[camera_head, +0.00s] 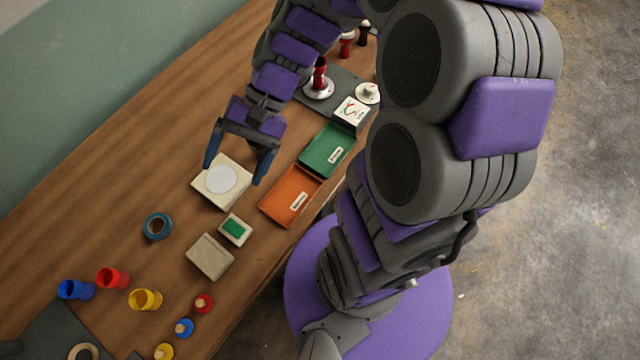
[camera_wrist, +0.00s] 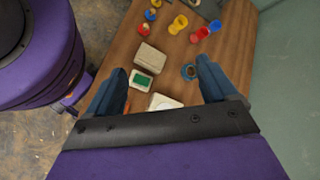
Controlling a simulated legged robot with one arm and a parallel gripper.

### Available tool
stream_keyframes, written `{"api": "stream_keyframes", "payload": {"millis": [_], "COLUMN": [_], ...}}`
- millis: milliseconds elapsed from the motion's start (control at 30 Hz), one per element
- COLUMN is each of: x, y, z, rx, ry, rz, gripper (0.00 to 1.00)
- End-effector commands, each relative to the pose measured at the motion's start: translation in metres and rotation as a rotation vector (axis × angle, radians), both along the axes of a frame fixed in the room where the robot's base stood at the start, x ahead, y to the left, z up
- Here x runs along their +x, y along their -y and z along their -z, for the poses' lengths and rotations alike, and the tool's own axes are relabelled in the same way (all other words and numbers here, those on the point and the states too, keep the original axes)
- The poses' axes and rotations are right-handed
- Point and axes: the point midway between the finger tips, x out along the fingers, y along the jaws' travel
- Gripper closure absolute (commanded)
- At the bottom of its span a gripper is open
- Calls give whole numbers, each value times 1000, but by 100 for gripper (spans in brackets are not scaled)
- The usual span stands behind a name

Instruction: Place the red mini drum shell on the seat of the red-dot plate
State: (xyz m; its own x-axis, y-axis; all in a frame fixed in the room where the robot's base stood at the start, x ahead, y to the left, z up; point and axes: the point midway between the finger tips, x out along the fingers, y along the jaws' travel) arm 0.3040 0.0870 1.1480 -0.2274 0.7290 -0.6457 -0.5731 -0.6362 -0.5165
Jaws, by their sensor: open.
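A red mini drum shell (camera_head: 112,278), cup-like, lies between a blue shell (camera_head: 75,290) and a yellow shell (camera_head: 145,299) at the table's lower left. It also shows in the wrist view (camera_wrist: 199,34), at the top. My gripper (camera_head: 237,170) is open and empty above a white square block with a pale disc (camera_head: 222,180), well away from the red shell. A round white plate (camera_head: 318,88) at the back bears a dark red upright piece; another pale round plate (camera_head: 367,92) is beside it. I cannot make out a red dot on either.
Orange (camera_head: 290,196) and green (camera_head: 328,150) trays lie along the right edge. A blue tape ring (camera_head: 158,226), a beige block (camera_head: 210,257) and a green-topped box (camera_head: 235,230) stand mid-table. Small red, blue and yellow knobbed pieces lie near the front edge. The left table side is clear.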

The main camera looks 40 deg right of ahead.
Motion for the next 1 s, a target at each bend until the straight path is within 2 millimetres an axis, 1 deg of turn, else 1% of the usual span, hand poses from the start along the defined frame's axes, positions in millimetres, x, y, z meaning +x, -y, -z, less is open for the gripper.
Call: {"api": "stream_keyframes", "payload": {"millis": [33,200,300,500,600,700,800,1000], "x": [-15,-61,-84,-117,-126,-131,-133,-133], "y": [-1,12,26,60,74,82,86,87], "z": [-1,-1,-2,-7,-9,-11,-12,-12], "rx": [-58,-251,-367,-570,-639,-680,-697,-699], "ry": [30,117,169,264,296,314,323,323], "rz": [-58,-238,-332,-474,-514,-537,-547,-548], "gripper": [14,14,14,14,14,14,14,14]}}
